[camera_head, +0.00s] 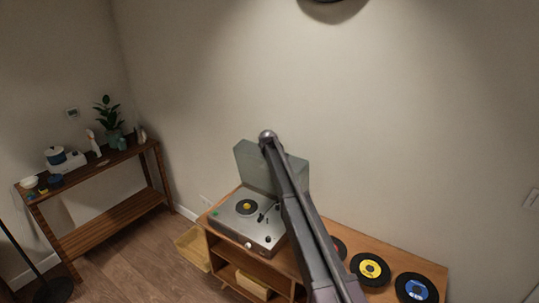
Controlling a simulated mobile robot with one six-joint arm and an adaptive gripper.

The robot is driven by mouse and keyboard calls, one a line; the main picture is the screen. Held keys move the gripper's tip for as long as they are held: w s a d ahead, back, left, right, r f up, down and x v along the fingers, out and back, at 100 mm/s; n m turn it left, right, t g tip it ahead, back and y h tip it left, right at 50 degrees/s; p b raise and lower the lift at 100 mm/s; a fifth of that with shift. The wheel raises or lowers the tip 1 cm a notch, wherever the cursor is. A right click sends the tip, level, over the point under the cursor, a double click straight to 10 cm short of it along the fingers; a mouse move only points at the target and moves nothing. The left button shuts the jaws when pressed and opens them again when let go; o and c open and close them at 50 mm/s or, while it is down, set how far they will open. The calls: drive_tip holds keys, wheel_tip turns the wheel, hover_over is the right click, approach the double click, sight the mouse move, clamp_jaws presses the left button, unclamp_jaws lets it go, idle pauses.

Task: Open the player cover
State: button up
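The record player (240,222) is a silver-grey box on a wooden cabinet, with a black record with a yellow label on its platter. Its cover (252,167) is a grey-green, see-through panel that stands raised at the back of the player, against the wall side. The platter and tone arm are uncovered. My dark grey arm rises from the bottom of the picture, passes in front of the player's right side and hides part of the cover. I cannot make out my gripper or its fingers, so contact with the cover cannot be judged.
The wooden cabinet (400,262) carries several loose records to the right, including a yellow-labelled one (370,269) and a blue-labelled one (416,289). A wooden side table (95,168) with a plant and small items stands at the left. A yellowish box (192,248) lies beside the cabinet. Floor is clear between them.

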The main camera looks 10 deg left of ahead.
drive_tip(key=shift+r, duration=0.15)
drive_tip(key=s+d+r+p, duration=0.2)
drive_tip(key=r+p, duration=0.5)
drive_tip(key=s+d+r+p, duration=0.2)
drive_tip(key=s+r+p, duration=0.1)
drive_tip(key=r+p, duration=0.4)
drive_tip(key=shift+d, duration=0.2)
idle(1.9)
idle(0.5)
drive_tip(key=s+d+f+m+g+h+b, duration=0.15)
drive_tip(key=s+d+f+m+b, duration=0.35)
drive_tip(key=s+d, duration=0.65)
drive_tip(key=s+d+f+m+g+b, duration=0.25)
drive_tip(key=s+d+f, duration=0.45)
drive_tip(key=s+d, duration=0.4)
drive_tip(key=s+d+f+m+g+b, duration=0.1)
drive_tip(key=s+d+f+m+b, duration=0.1)
drive_tip(key=s+d, duration=0.3)
drive_tip(key=s+d+f+m+g+b, duration=0.1)
drive_tip(key=s+d+f+m+b, duration=0.2)
drive_tip(key=s, duration=1.1)
drive_tip(key=s+d+f+m+g+b, duration=0.2)
drive_tip(key=s+d+f+b, duration=0.2)
drive_tip(key=s+d, duration=0.4)
drive_tip(key=shift+s+f+b, duration=0.35)
drive_tip(key=shift+s+f, duration=0.2)
drive_tip(key=shift+s, duration=0.15)
